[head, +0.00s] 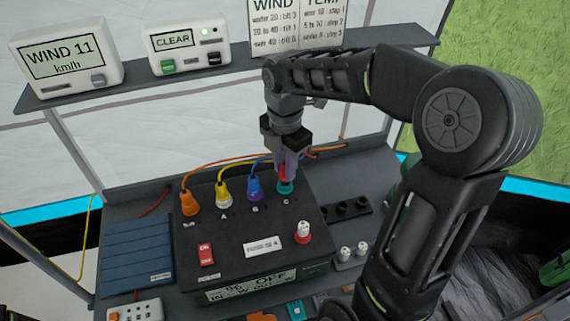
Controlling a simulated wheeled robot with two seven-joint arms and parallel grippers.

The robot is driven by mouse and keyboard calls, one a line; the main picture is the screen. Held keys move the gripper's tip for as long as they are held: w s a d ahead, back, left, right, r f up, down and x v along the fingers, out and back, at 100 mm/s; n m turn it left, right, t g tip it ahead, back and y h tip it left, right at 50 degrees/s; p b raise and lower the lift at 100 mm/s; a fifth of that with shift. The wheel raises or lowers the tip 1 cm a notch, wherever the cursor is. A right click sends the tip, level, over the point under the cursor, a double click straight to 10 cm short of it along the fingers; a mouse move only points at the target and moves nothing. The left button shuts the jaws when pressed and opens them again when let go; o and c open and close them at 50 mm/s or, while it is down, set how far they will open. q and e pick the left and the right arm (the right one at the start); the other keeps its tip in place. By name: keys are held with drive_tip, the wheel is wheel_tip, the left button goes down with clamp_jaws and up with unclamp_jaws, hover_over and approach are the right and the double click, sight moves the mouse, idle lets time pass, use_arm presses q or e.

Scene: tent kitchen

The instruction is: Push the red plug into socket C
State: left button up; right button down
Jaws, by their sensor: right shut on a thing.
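The power box (220,245) has a row of sockets along its back edge. My right gripper (285,168) points down over socket C (286,188), which has a teal ring. It is shut on the red plug (282,171), which shows only as a narrow red strip between the fingers. The plug's lower end is at or just above the teal ring; I cannot tell how deep it sits. An orange plug (188,203), a yellow plug (222,194) and a blue plug (254,189) stand in the sockets to the left. My left gripper is not in view.
Cables arch behind the plugs. A black strip (340,210) with holes lies to the right. A shelf (70,98) with a wind display (62,58) and a CLEAR display (187,46) is above.

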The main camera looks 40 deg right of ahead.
drive_tip(key=shift+f+b, duration=0.65)
drive_tip(key=shift+f, duration=0.45)
drive_tip(key=c, duration=1.2)
unclamp_jaws()
drive_tip(key=shift+o, duration=0.2)
drive_tip(key=shift+r, duration=0.1)
wheel_tip(320, 180, up, 8)
drive_tip(key=shift+f, duration=0.15)
